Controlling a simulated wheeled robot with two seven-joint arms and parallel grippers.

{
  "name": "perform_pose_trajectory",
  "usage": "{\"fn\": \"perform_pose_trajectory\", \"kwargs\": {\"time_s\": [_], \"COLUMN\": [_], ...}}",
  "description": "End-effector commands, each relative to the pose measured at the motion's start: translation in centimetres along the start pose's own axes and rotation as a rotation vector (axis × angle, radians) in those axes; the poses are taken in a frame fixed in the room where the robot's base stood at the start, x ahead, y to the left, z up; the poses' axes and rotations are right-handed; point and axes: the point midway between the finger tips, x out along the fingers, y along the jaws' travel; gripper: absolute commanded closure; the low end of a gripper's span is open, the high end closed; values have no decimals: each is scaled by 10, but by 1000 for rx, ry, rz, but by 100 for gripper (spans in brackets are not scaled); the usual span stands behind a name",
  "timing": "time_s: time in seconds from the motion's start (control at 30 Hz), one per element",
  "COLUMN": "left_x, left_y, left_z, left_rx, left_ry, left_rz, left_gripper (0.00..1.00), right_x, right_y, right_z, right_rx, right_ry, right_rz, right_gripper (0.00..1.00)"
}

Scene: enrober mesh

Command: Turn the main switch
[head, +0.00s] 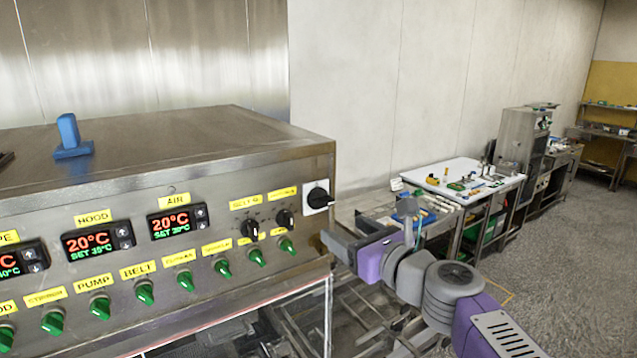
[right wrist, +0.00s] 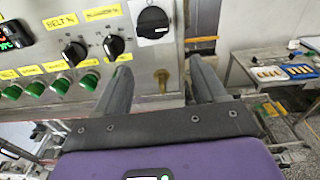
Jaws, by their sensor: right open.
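The main switch (head: 317,198) is a large black rotary knob on a white square plate at the right end of the steel control panel (head: 225,285). In the right wrist view the switch (right wrist: 152,20) shows at the top, above and beyond my fingertips. My right gripper (head: 338,243) is just below and to the right of the switch in the head view, apart from it. In the right wrist view its two fingers (right wrist: 158,72) are spread with nothing held between them. My left gripper is not in view.
Two smaller black knobs (head: 285,218) sit left of the switch, above a row of green knobs (head: 256,257). A small brass fitting (right wrist: 162,80) shows between the fingers on the panel. A white-topped table (head: 465,172) stands back right. Grey floor is free at right.

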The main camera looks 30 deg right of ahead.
Motion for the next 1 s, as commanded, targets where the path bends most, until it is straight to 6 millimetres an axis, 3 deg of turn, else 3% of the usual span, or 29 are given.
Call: {"fn": "perform_pose_trajectory", "kwargs": {"time_s": [0.03, 0.13, 0.6, 1.0], "left_x": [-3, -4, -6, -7], "left_y": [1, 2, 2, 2], "left_z": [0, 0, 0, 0], "left_rx": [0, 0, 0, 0], "left_ry": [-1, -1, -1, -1], "left_rz": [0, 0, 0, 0], "left_gripper": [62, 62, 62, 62], "right_x": [-8, -11, 52, 62], "right_y": [2, 5, 5, 5], "right_z": [17, 30, 34, 34], "right_rx": [21, 48, 52, 49], "right_ry": [-31, -57, -58, -59], "right_rz": [-2, 1, 2, 1], "right_gripper": [30, 30, 30, 30]}}
